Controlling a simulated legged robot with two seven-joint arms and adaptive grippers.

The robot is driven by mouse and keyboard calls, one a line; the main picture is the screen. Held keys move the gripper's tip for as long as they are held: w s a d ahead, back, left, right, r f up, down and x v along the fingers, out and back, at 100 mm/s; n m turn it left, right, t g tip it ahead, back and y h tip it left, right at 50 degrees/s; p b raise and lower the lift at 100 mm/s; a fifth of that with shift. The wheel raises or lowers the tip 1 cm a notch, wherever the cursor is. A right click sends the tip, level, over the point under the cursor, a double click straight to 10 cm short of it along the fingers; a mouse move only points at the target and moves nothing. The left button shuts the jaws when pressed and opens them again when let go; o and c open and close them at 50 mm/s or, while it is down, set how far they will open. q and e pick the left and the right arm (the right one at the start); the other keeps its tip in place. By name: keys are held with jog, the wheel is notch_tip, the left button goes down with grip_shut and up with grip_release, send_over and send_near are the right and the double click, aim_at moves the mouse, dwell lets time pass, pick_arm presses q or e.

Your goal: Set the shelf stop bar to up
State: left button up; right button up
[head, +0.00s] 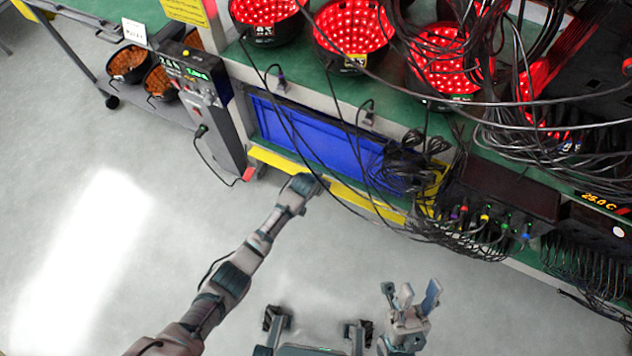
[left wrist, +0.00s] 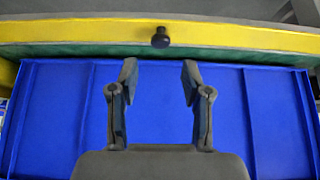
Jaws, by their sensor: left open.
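The yellow shelf stop bar (head: 275,160) runs low along the front of the blue tote (head: 310,133) in the head view. In the left wrist view the yellow bar (left wrist: 80,30) crosses the top of the picture, with a black knob (left wrist: 160,37) at its middle. My left gripper (left wrist: 159,80) is open and empty, its fingertips just below the knob in that picture and apart from it. In the head view my left arm's end (head: 308,185) hides part of the bar. My right gripper (head: 411,293) is open and empty, away from the rack.
Black cables (head: 400,165) hang over the tote's right side and the bar. A grey control box (head: 213,120) stands left of the tote. Red-lit round units (head: 355,30) sit on the green shelf above. A cart (head: 82,55) is at the upper left. The floor in front is clear.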

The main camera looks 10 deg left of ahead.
pick_arm(q)
jog(key=shift+v, duration=2.9)
